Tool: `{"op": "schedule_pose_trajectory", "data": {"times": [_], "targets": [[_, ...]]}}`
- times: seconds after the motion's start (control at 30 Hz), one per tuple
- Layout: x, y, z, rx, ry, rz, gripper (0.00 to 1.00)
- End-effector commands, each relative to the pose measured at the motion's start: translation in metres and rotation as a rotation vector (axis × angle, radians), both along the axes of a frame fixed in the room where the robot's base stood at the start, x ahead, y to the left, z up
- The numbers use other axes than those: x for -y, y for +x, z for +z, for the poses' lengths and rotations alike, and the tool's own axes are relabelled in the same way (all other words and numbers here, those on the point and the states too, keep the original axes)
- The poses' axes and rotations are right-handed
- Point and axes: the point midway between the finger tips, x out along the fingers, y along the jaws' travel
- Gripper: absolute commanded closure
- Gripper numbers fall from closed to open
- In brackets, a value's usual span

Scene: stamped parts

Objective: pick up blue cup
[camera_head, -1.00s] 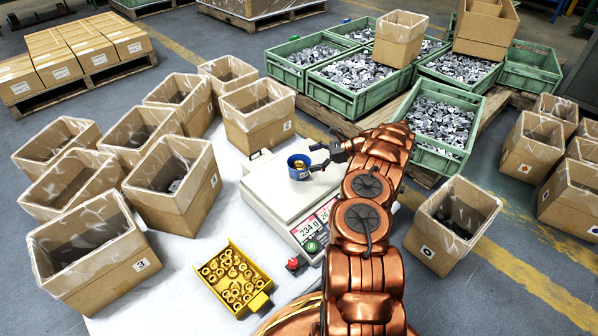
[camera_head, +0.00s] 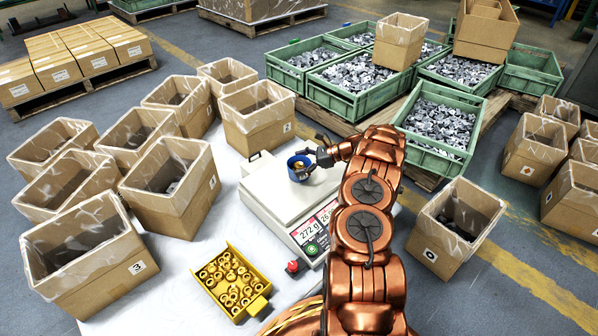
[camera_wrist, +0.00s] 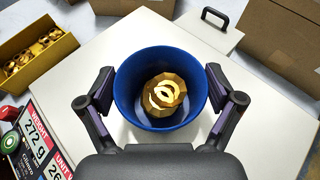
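The blue cup (camera_head: 293,172) stands upright on the scale's white plate, with gold-coloured nuts inside. In the wrist view the blue cup (camera_wrist: 128,108) sits between the two dark fingers of my gripper (camera_wrist: 160,92). One finger is on each side, with the tips close against the cup's rim. Whether they press on it cannot be told. In the head view my gripper (camera_head: 309,164) reaches the cup from the right. The cup's right side is partly hidden by it there.
The scale (camera_head: 262,192) reads 272 g. A yellow bin (camera_head: 262,302) of brass nuts lies in front, left of the scale. Several lined cardboard boxes (camera_head: 180,215) crowd the left. A cardboard box (camera_head: 430,240) stands right of my arm. Green crates (camera_head: 350,103) of metal parts stand behind.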

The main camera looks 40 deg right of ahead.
Motion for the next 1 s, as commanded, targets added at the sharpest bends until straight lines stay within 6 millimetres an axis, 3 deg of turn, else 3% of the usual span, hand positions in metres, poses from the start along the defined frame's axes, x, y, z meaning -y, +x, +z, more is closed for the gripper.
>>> {"op": "schedule_pose_trajectory", "data": {"times": [0.23, 0.57, 0.87, 1.0], "targets": [[0.000, 0.000, 0.000, 0.000, 0.000, 0.000, 0.55], [0.000, 0.000, 0.005, 0.001, 0.001, 0.000, 0.55], [0.000, 0.000, 0.044, 0.002, 0.000, 0.001, 0.55], [-0.002, -0.017, 0.040, -0.002, 0.003, -0.003, 0.55]]}}
